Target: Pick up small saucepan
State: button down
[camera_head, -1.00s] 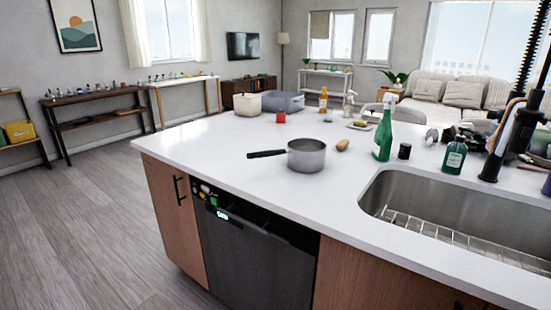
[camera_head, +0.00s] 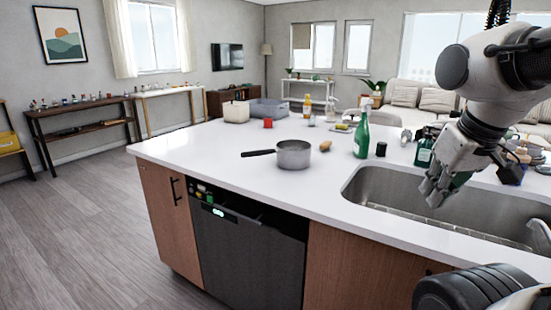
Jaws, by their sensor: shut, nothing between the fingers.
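The small saucepan (camera_head: 293,155) is grey metal with a long black handle (camera_head: 258,153) pointing left. It stands upright on the white island counter (camera_head: 220,158), left of the sink. My gripper (camera_head: 432,193) is shut and empty. It hangs from my arm at the right, over the sink in the picture, well to the right of the saucepan and apart from it. My arm hides part of the counter's right side.
The steel sink (camera_head: 375,185) is cut into the counter at right. A tall green bottle (camera_head: 362,133), a dark cup (camera_head: 381,149) and a brown item (camera_head: 325,146) stand near the saucepan. A red cup (camera_head: 268,123) is behind it. The counter's left part is clear.

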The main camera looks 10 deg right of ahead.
aim_at(291, 154)
jog(key=i+j+u, duration=0.45)
jog(key=i+u, duration=0.45)
jog(key=i, duration=0.15)
